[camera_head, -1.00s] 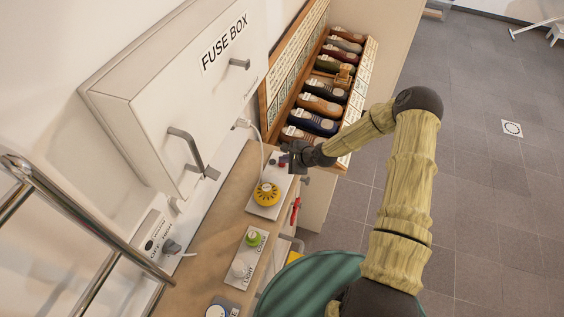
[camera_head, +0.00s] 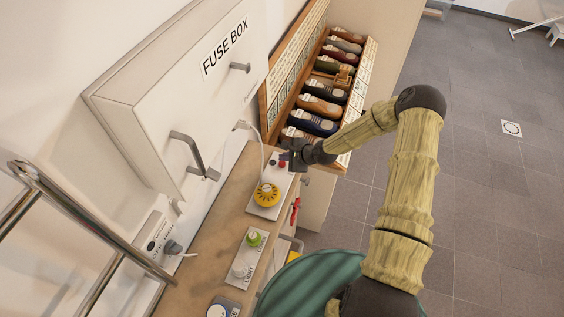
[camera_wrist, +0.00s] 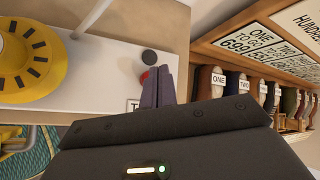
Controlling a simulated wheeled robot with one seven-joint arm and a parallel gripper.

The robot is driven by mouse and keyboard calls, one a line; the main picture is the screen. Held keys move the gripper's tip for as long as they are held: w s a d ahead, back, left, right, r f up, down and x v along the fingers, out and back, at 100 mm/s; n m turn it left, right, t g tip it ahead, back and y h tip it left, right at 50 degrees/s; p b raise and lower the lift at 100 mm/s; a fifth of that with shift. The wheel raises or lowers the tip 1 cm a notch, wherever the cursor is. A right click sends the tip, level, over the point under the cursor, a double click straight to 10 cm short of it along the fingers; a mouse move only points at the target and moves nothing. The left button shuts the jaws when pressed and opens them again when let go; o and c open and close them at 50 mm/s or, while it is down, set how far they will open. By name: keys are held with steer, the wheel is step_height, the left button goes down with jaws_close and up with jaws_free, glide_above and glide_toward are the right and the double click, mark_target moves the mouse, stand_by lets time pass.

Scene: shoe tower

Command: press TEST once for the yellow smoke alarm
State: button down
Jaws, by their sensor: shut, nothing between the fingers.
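The yellow smoke alarm (camera_head: 267,194) is round with dark slots and sits on a white plate (camera_head: 259,211) on the wooden shelf. In the wrist view the alarm (camera_wrist: 28,58) is at the left, on the same white plate (camera_wrist: 98,75). A dark round button (camera_wrist: 149,57) and a red button (camera_wrist: 145,75) are at the plate's other end. My gripper (camera_wrist: 160,84) is shut and empty, its fingertips right beside the red button and partly covering it. I cannot tell whether they touch. A label (camera_wrist: 132,105) starting with T is mostly hidden by my gripper. In the head view my gripper (camera_head: 287,156) is over that end.
A rack of shoes (camera_head: 320,105) stands just beyond my gripper. The fuse box (camera_head: 180,90) is at the left. A plate with a green-topped light (camera_head: 253,239) lies nearer on the shelf. A white cable (camera_head: 259,137) runs near the alarm. Open floor is at the right.

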mark_target(285, 165)
steer(key=shift+r+p, duration=1.7)
steer(key=shift+r, duration=0.85)
steer(key=s+d+r+n+g+h+b, duration=0.1)
steer(key=s+d+r+n+h+b, duration=0.1)
steer(key=s+d+r+n, duration=0.3)
steer(key=s+d+r+n+g+h+b, duration=0.2)
steer(key=s+d+r+n+h, duration=0.3)
steer(key=s+r+n, duration=0.7)
steer(key=s+d+r, duration=0.1)
steer(key=s+r, duration=0.2)
steer(key=s, duration=0.5)
steer(key=shift+s+d+r, duration=0.2)
steer(key=shift+r, duration=0.1)
